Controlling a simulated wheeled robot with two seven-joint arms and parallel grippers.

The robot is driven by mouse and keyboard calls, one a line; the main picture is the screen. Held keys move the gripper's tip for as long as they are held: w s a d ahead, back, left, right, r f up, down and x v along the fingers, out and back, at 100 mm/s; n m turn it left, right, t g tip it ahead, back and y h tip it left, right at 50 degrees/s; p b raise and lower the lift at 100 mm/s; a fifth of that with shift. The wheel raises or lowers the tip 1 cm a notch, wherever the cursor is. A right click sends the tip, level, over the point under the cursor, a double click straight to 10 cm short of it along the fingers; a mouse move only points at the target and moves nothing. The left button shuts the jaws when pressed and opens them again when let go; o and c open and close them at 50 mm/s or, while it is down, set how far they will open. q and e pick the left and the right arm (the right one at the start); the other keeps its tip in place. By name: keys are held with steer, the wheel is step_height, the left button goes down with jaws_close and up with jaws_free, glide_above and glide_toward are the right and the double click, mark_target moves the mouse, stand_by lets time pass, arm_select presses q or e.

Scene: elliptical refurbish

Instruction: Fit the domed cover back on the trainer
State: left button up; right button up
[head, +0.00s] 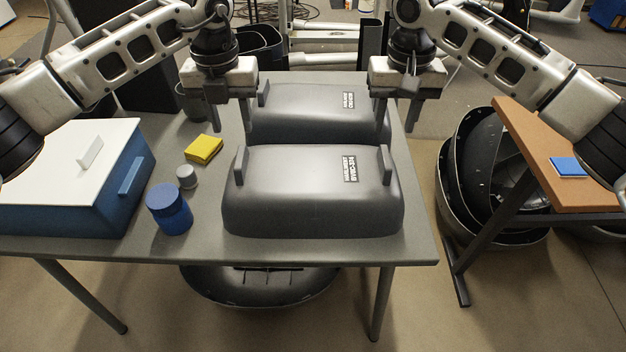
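Two grey domed covers lie on the grey table, one behind the other. The near cover (300,190) has an upright handle at each end and a black-and-white label on top. The far cover (310,108) looks alike; its left handle shows, its right end is partly hidden by my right gripper. My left gripper (232,122) points down, fingers apart and empty, just left of the far cover's left handle. My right gripper (399,120) points down with fingers apart at the far cover's right end; whether it touches the cover I cannot tell. I cannot make out the trainer for certain.
On the table (200,240) are a blue box (110,200) with a white lid, a blue jar (169,212), a small grey cap (187,178) and a yellow sponge (204,149). A wooden bench (540,150) and dark shells (480,170) stand right. White frame bars (330,52) are behind.

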mark_target(240, 156)
arm_select(q)
step_height(240, 156, down, 10)
steer(key=shift+r, duration=0.15)
arm_select(e)
step_height(240, 156, down, 10)
steer(key=shift+r, duration=0.15)
arm_select(q)
jaws_close()
arm_select(e)
jaws_close()
arm_select(q)
steer(key=shift+r, duration=0.1)
